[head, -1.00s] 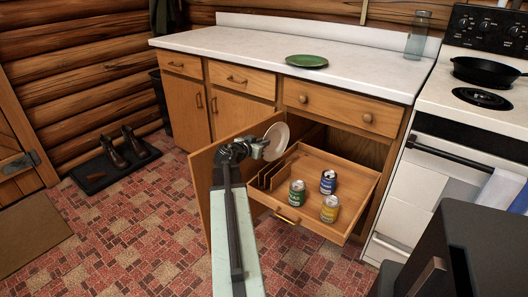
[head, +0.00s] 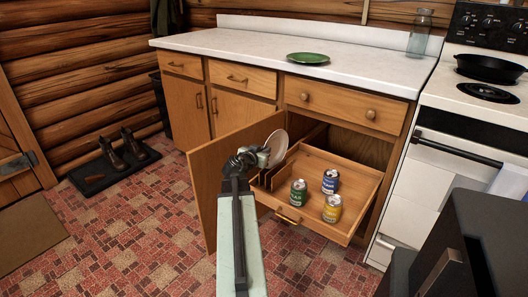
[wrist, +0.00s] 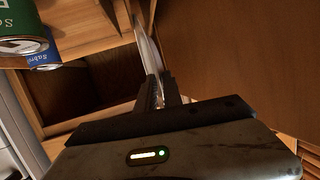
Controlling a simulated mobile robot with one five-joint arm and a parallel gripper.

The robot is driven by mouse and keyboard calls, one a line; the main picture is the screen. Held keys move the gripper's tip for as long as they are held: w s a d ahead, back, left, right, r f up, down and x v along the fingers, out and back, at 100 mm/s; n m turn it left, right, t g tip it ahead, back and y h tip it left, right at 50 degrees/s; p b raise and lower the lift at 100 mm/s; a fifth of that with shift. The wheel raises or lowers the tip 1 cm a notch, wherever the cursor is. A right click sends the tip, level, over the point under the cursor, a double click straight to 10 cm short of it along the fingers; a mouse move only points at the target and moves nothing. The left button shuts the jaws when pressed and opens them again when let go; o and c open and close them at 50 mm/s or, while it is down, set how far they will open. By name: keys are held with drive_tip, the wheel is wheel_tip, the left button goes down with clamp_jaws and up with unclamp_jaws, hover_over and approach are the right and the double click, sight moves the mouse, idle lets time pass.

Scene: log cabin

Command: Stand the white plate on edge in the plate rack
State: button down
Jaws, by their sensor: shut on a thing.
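The white plate (head: 278,147) is upright on edge above the left part of the pulled-out drawer in the head view. My gripper (wrist: 160,92) is shut on its rim; in the wrist view the plate (wrist: 147,48) shows as a thin pale edge running up from the fingertips. The plate rack (head: 269,177), wooden dividers at the drawer's left side, lies just below and beside the plate. My gripper and arm partly hide the rack. I cannot tell whether the plate's lower edge is between dividers or touches them.
A green can (head: 298,193), a blue can (head: 330,182) and a yellow can (head: 332,208) stand in the drawer (head: 355,196) right of the rack. An open cabinet door (head: 205,190) stands close left of my gripper. A green plate (head: 307,58) lies on the counter (head: 240,48).

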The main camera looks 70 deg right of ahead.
drive_tip(key=shift+f+b, duration=1.9)
drive_tip(key=shift+f, duration=0.3)
drive_tip(key=c, duration=1.4)
unclamp_jaws()
